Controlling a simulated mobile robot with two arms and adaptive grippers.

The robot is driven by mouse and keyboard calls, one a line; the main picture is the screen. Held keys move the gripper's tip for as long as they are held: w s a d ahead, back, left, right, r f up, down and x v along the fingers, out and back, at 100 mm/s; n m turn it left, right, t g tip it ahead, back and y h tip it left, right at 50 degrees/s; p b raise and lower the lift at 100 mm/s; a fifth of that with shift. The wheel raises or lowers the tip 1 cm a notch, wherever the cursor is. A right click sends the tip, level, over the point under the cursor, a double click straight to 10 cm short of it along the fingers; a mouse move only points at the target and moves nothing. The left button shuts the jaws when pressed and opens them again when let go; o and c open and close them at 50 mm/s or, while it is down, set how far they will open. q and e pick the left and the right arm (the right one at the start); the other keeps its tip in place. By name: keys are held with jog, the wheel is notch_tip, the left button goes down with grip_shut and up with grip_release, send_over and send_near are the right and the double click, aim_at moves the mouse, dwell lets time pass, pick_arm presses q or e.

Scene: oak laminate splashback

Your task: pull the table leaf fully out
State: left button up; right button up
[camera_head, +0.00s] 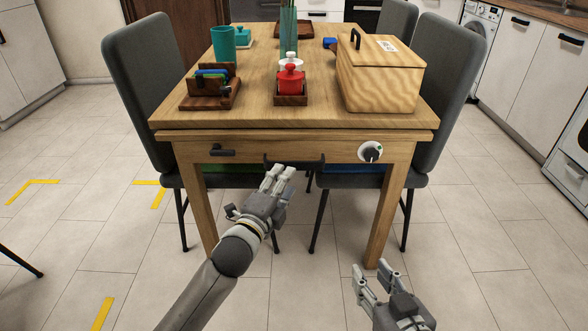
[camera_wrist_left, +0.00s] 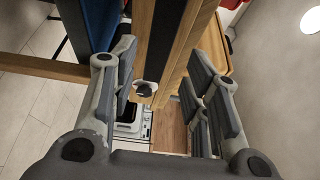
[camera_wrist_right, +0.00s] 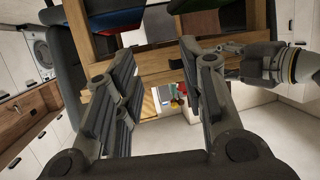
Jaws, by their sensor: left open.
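The oak table (camera_head: 290,112) stands ahead, with the thin table leaf (camera_head: 400,135) showing as a front edge just under the top. A dark handle (camera_head: 310,162) sits at the middle of the front, partly hidden by my left gripper. My left gripper (camera_head: 278,172) is open just in front of this handle. In the left wrist view its fingers (camera_wrist_left: 165,95) stand apart on both sides of a wooden edge with a dark strip; I cannot tell whether they touch. My right gripper (camera_head: 372,270) is open and empty, low at the front right; its spread fingers show in the right wrist view (camera_wrist_right: 158,90).
The table front has a black lever (camera_head: 222,150) and a round dial (camera_head: 370,152). On top are a wooden box (camera_head: 380,85), a red jar (camera_head: 290,82), a brown rack (camera_head: 210,92) and a teal cup (camera_head: 223,42). Grey chairs (camera_head: 150,85) flank the table.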

aim_at(294, 166)
pick_arm(q)
jog(key=shift+b+x, duration=1)
jog(key=shift+x, duration=2.8)
pick_arm(e)
notch_tip(294, 166, up, 10)
jog(key=w+a+t+y, duration=0.1)
jog(key=t+y, duration=0.1)
jog(key=t, duration=0.4)
jog(key=shift+a, duration=0.35)
pick_arm(q)
jog(key=shift+f, duration=0.1)
grip_shut()
pick_arm(e)
jog(key=shift+f, duration=0.1)
